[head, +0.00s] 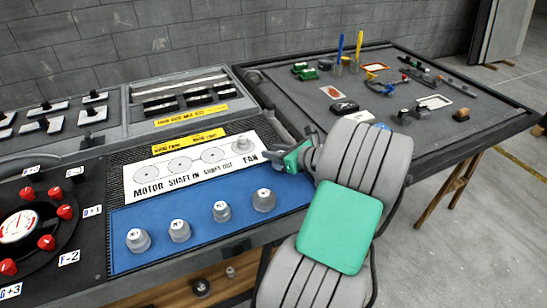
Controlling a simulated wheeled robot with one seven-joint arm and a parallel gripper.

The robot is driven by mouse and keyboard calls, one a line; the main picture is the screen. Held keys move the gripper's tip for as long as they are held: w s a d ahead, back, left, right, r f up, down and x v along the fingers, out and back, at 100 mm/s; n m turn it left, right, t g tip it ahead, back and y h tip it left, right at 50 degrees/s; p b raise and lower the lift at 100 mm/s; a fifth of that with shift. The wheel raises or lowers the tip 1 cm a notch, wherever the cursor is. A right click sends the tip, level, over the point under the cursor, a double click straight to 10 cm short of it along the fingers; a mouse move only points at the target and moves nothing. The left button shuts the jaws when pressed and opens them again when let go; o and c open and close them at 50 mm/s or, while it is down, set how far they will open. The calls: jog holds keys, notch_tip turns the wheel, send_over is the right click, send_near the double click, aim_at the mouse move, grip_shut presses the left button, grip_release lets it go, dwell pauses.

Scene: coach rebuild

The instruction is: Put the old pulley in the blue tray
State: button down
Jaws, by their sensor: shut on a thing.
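My gripper (262,170) is at the right end of the white labelled board (190,165), with its fingers reaching left. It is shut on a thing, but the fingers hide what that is. A grey pulley (242,144) stands upright over the circle above the word FAN, close by the fingers; I cannot tell whether they touch it. The other circles on the board look empty. The blue panel (200,240), perhaps the blue tray, lies in front of the board. Several grey pulleys, including the leftmost (137,240) and rightmost (263,201), stand on it in a row.
A black dial with red knobs (66,212) is at left. Switch panels (180,100) stand behind the board. A dark table (300,91) at right carries several tools and small parts; a small blue thing (382,126) there is partly hidden by my arm.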

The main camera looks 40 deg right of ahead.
jog(key=shift+f, duration=0.75)
jog(key=c, duration=1.1)
grip_release()
jog(key=shift+f, duration=0.1)
jog(key=shift+s+r, duration=0.25)
jog(key=shift+s, duration=0.05)
jog(key=p+v, duration=0.1)
jog(key=v, duration=1)
jog(key=shift+s+r, duration=0.1)
jog(key=shift+s, duration=0.1)
